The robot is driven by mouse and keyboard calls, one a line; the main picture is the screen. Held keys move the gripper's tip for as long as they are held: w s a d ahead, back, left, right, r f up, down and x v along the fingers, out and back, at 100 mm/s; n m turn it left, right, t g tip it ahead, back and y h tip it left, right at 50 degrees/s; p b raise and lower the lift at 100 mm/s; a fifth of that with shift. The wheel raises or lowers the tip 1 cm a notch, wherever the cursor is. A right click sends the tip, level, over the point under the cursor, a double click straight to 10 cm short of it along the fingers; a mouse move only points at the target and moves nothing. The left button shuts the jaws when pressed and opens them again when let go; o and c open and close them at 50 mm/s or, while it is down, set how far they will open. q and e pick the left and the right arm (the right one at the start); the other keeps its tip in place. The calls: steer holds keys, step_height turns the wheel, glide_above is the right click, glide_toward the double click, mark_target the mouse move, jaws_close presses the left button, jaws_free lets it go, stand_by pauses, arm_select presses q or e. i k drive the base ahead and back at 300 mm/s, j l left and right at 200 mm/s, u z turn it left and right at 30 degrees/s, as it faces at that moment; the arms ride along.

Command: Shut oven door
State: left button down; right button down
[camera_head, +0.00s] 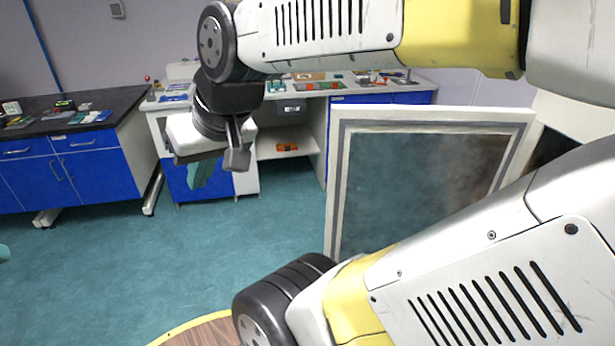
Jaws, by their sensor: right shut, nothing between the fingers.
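The oven door (425,185) stands open at the right of the head view. It is a white-framed panel with a dark grey, glass-like face. Its lower right part is hidden behind my arm. A pale part of the oven (580,112) and a dark opening show beside the door's right edge. My right gripper (199,175) hangs left of the door, clearly apart from it in the picture. Its teal fingers are shut with nothing between them, partly hidden by the gripper body. My left gripper cannot be made out.
Blue-and-white lab benches (78,165) with items on top line the back. A shelf with an orange object (287,147) stands behind the gripper. Teal floor (215,245) is open left of the door. A round wooden top (205,332) shows at the bottom.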

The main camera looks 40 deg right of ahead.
mark_target(396, 172)
steer(key=i+j, duration=0.1)
steer(key=i, duration=0.3)
steer(key=i+j+u, duration=0.1)
steer(key=i, duration=0.35)
steer(key=i+z, duration=0.5)
steer(key=z, duration=0.2)
steer(key=i+j+z, duration=0.15)
steer(key=z, duration=0.2)
steer(key=i+z, duration=0.2)
steer(key=z, duration=0.25)
steer(key=i+z, duration=0.2)
steer(key=z, duration=0.25)
steer(key=i+j+z, duration=0.15)
steer(key=z, duration=0.35)
steer(key=i+j+z, duration=0.15)
steer(key=z, duration=0.3)
steer(key=j+z, duration=0.3)
steer(key=z, duration=0.15)
steer(key=i+j+z, duration=0.2)
steer(key=z, duration=0.2)
steer(key=i+j+z, duration=0.15)
steer(key=z, duration=0.25)
steer(key=i+j+z, duration=0.15)
steer(key=j+z, duration=0.65)
steer(key=k+z, duration=0.2)
steer(key=k+j, duration=0.05)
